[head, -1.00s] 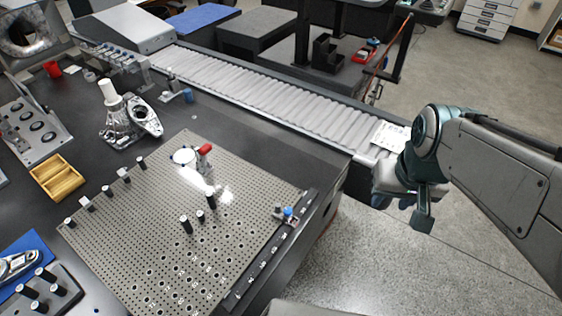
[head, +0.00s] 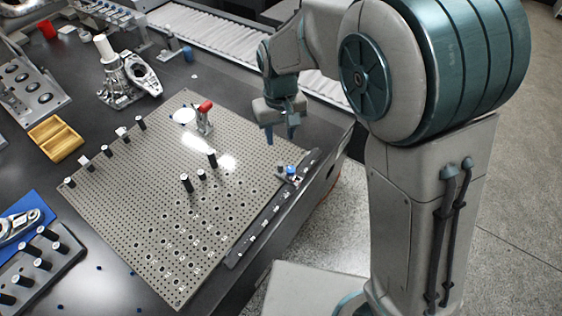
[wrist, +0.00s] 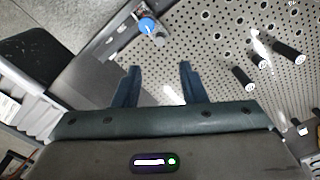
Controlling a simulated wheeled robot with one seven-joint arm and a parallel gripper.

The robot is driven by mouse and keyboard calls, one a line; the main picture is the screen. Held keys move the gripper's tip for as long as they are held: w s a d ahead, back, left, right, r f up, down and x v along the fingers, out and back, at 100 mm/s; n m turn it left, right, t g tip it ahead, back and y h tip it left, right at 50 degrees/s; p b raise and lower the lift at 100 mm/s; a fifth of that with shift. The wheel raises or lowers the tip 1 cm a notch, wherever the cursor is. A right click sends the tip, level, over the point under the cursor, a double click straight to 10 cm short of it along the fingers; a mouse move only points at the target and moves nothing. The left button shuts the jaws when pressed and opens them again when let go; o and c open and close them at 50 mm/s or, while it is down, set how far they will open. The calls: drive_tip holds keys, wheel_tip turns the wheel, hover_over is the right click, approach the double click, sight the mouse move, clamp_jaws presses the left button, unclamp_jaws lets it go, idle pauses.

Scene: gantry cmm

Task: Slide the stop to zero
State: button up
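The stop (head: 291,173), a small slider with a blue knob, sits near the far end of a dark rail (head: 247,236) along the right edge of the perforated plate. The marks on the rail are too small to read, so I cannot tell where zero is. My gripper (head: 281,137) points down above the plate's far right corner, with the stop just nearer the camera. In the wrist view the two fingers (wrist: 158,85) are apart with nothing between them. The stop's blue knob (wrist: 147,25) shows beyond the fingertips, not touching them.
The perforated plate (head: 130,215) carries several black pins and a red-topped clamp (head: 205,117) left of my gripper. A conveyor (head: 215,40) runs behind. A wooden tray (head: 55,138) and a metal casting (head: 115,85) stand at left. The table ends just right of the rail.

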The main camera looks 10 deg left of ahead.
sight(280, 164)
wheel_tip(280, 164, down, 12)
drive_tip(key=shift+f, duration=0.1)
idle(0.4)
clamp_jaws()
